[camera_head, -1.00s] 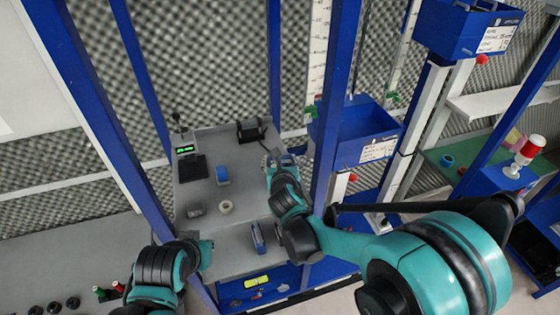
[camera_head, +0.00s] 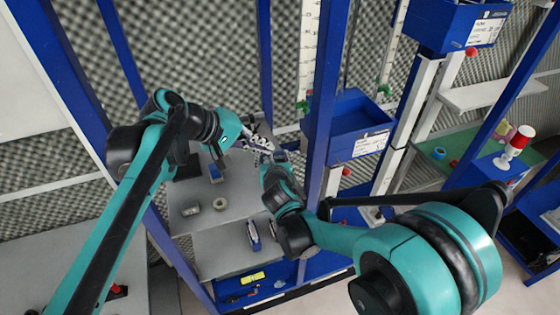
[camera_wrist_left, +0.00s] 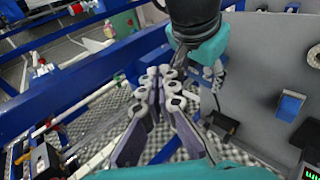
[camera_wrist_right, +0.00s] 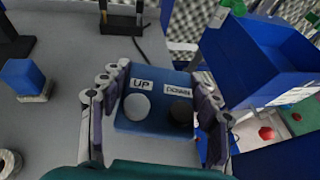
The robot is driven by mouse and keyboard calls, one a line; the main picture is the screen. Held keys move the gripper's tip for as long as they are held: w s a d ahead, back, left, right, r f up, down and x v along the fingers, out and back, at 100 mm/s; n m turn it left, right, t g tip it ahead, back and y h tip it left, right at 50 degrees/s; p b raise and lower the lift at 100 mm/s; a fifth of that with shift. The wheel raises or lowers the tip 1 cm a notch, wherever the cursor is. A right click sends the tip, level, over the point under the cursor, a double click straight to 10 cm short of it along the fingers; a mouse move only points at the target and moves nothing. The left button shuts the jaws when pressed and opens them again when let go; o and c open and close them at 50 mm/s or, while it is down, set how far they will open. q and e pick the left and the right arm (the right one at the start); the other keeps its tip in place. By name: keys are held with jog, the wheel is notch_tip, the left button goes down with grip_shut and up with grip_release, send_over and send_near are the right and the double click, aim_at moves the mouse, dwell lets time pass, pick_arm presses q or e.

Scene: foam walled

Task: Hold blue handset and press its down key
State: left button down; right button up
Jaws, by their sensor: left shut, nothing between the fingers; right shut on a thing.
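The blue handset (camera_wrist_right: 155,97) is held between the fingers of my right gripper (camera_wrist_right: 155,95), as the right wrist view shows. Its face has a white key (camera_wrist_right: 137,107) under an "UP" label and a dark key (camera_wrist_right: 181,111) under a "DOWN" label. In the head view my right gripper (camera_head: 275,160) is above the back right of the grey table. My left gripper (camera_head: 264,148) is shut and empty close by; its closed fingertips (camera_wrist_left: 165,78) show in the left wrist view beside my right gripper (camera_wrist_left: 215,75). No left fingertip shows over the keys in the right wrist view.
A blue block (camera_wrist_right: 24,78) and a pale ring (camera_head: 220,204) stand on the grey table (camera_head: 235,190). A blue post (camera_head: 318,120) and blue bin (camera_head: 350,125) are close on the right. A second blue item (camera_head: 254,235) lies on the lower front surface.

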pick_arm(q)
jog(key=w+d+f+n+g, duration=0.1)
jog(key=w+d+n, duration=0.2)
jog(key=w+n, duration=0.5)
jog(key=shift+w+d+f+n, duration=0.3)
jog(key=shift+w+d+n, duration=0.05)
jog(key=shift+n, duration=0.35)
jog(key=shift+f, duration=4.4)
jog(key=shift+f, duration=0.1)
jog(key=shift+s+f, duration=0.1)
jog(key=shift+f, duration=0.2)
